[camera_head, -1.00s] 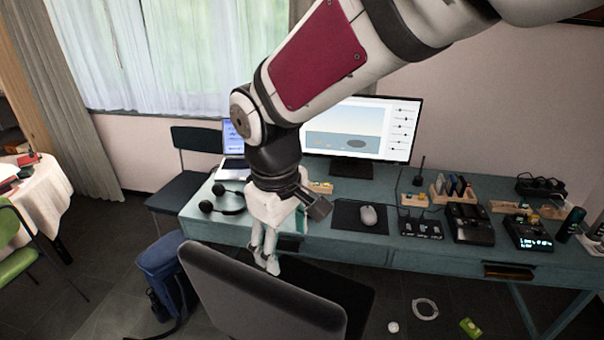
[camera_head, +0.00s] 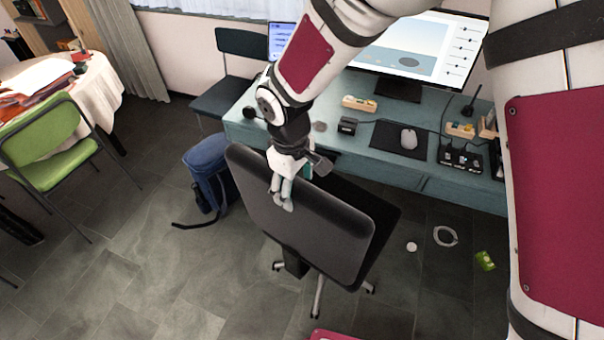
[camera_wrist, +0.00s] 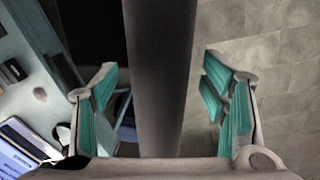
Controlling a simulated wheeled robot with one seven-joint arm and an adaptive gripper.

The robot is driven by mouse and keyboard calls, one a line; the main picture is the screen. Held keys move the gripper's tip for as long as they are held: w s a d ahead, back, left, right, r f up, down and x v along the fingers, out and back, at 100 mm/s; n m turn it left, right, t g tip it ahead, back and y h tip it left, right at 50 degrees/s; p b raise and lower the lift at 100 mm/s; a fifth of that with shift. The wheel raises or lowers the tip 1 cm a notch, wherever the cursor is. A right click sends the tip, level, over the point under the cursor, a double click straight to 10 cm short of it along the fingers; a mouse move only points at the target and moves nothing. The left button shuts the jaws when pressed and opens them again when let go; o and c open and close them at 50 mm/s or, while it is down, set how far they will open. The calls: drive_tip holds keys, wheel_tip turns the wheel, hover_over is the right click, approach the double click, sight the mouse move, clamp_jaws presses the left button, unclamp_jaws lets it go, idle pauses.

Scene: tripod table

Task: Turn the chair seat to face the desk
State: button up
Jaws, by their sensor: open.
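The office chair has a dark grey backrest (camera_head: 305,222) facing me. Its dark seat (camera_head: 378,205) lies beyond it, towards the desk (camera_head: 425,182) and to the right. My gripper (camera_head: 282,196) is at the top edge of the backrest, left of its middle, pointing down. In the wrist view, my open gripper (camera_wrist: 160,72) has teal-padded fingers on either side of the backrest (camera_wrist: 162,100), seen edge-on. Gaps show between the backrest and both fingers. The far finger is partly hidden in the head view.
A blue backpack (camera_head: 208,170) stands on the floor left of the chair. A dark side chair (camera_head: 225,95) is behind it, and a green chair (camera_head: 50,150) is at the left. A cable coil (camera_head: 445,236) and green packet (camera_head: 485,260) lie right. Floor at front left is clear.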

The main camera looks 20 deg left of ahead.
sight(325, 203)
drive_tip(key=shift+w+f, duration=0.15)
drive_tip(key=shift+f, duration=1.3)
clamp_jaws()
drive_tip(key=d+n, duration=0.1)
drive_tip(key=d, duration=0.1)
drive_tip(key=d+n, duration=0.1)
drive_tip(key=d, duration=0.1)
drive_tip(key=s+d+n, duration=0.1)
drive_tip(key=d, duration=0.2)
drive_tip(key=shift+p, duration=0.35)
unclamp_jaws()
